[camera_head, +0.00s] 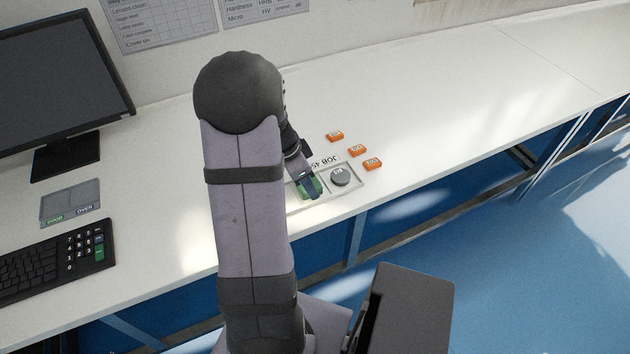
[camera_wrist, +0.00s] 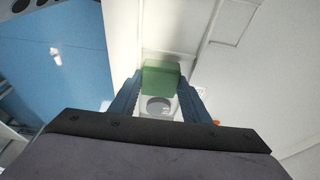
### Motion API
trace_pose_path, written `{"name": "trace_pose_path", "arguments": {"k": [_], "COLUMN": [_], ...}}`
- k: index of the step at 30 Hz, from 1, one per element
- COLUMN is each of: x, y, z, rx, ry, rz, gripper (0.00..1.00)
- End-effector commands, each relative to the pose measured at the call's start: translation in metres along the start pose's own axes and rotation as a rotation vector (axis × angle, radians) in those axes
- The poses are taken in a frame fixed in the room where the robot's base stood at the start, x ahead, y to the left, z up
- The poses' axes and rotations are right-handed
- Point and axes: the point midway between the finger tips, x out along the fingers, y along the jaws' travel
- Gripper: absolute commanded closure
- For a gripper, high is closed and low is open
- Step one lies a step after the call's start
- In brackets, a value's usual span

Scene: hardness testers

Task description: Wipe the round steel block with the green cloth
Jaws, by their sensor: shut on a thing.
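My gripper (camera_head: 308,186) is over the left part of a white tray (camera_head: 354,186), just left of the round steel block. It is shut on the green cloth (camera_head: 316,187). In the wrist view the cloth (camera_wrist: 160,80) is a folded green pad between the two blue fingers. The round steel block (camera_head: 340,176) is a dark grey disc with a marking on top, in the tray's right compartment. A grey disc that looks like the block (camera_wrist: 158,104) also shows between the fingers in the wrist view. I cannot tell whether the cloth touches the tray.
Several small orange blocks (camera_head: 357,149) lie behind and right of the tray. A label reading JOB (camera_head: 325,162) is at its back. A monitor (camera_head: 65,85), a keyboard (camera_head: 55,262) and a GOOD/OVER mat (camera_head: 71,203) are at left. The bench at right is clear.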

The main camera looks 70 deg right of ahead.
Motion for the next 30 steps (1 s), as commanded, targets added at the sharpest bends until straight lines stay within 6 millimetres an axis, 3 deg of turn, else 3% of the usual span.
{"name": "trace_pose_path", "arguments": {"k": [14, 16, 18, 30], "x": [0.015, 0.007, -0.012, -0.044], "y": [0.001, 0.001, 0.0, 0.0], "z": [-0.044, -0.045, -0.051, -0.06], "rx": [0.002, -0.001, 0.001, 0.0], "ry": [-0.001, -0.001, 0.0, -0.001], "rz": [0.003, 0.003, -0.003, 0.0], "gripper": [0.81, 0.81, 0.81, 0.81]}}
